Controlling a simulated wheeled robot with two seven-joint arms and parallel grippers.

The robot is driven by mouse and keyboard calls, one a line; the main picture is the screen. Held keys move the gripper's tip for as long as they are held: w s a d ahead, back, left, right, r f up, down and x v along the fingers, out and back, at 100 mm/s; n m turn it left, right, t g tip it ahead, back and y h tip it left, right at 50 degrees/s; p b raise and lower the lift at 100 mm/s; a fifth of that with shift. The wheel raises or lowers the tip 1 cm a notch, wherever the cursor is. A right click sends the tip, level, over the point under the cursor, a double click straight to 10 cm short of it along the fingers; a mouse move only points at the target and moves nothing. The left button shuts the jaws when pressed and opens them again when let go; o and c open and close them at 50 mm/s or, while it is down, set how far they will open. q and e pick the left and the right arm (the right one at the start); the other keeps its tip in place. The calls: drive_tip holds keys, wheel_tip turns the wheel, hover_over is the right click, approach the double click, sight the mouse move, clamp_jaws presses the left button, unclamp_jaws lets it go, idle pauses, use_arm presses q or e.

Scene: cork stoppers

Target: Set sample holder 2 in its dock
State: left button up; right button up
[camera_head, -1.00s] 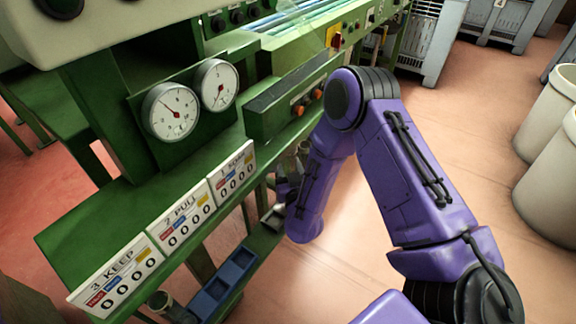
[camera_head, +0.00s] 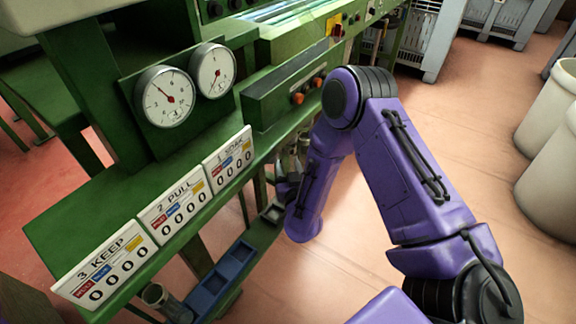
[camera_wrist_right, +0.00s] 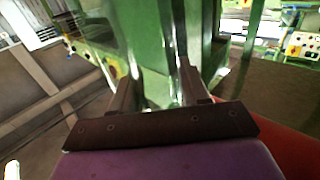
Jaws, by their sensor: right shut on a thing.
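My right gripper (camera_head: 286,186) is at the end of the purple arm, beside the front edge of the green machine and mostly hidden by my own forearm. In the right wrist view, its two fingers (camera_wrist_right: 155,88) are shut on a pale, glassy-looking thing (camera_wrist_right: 157,62), which looks like a sample holder; its number cannot be read. A cylindrical holder (camera_head: 154,295) stands at the lower left, under the 3 KEEP sign. A blue dock with square recesses (camera_head: 208,299) lies on the low green ledge, right of that holder. A small grey recess (camera_head: 273,212) is near my gripper. My left gripper is not in view.
Signs 3 KEEP (camera_head: 104,268), 2 PULL (camera_head: 173,207) and 1 (camera_head: 229,162) line the machine's edge above the ledge. Two dial gauges (camera_head: 165,97) stand behind them. Pale bins (camera_head: 550,125) stand at the right. The floor (camera_head: 470,130) between is clear.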

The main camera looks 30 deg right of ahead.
drive_tip(key=shift+f+b, duration=0.95)
drive_tip(key=shift+f, duration=0.35)
idle(1.5)
drive_tip(key=o, duration=1.1)
drive_tip(key=shift+o, duration=0.2)
drive_tip(key=v, duration=1)
drive_tip(key=shift+s+a+p, duration=0.15)
drive_tip(key=shift+s+p, duration=0.1)
drive_tip(key=shift+p, duration=0.1)
drive_tip(key=shift+f, duration=0.1)
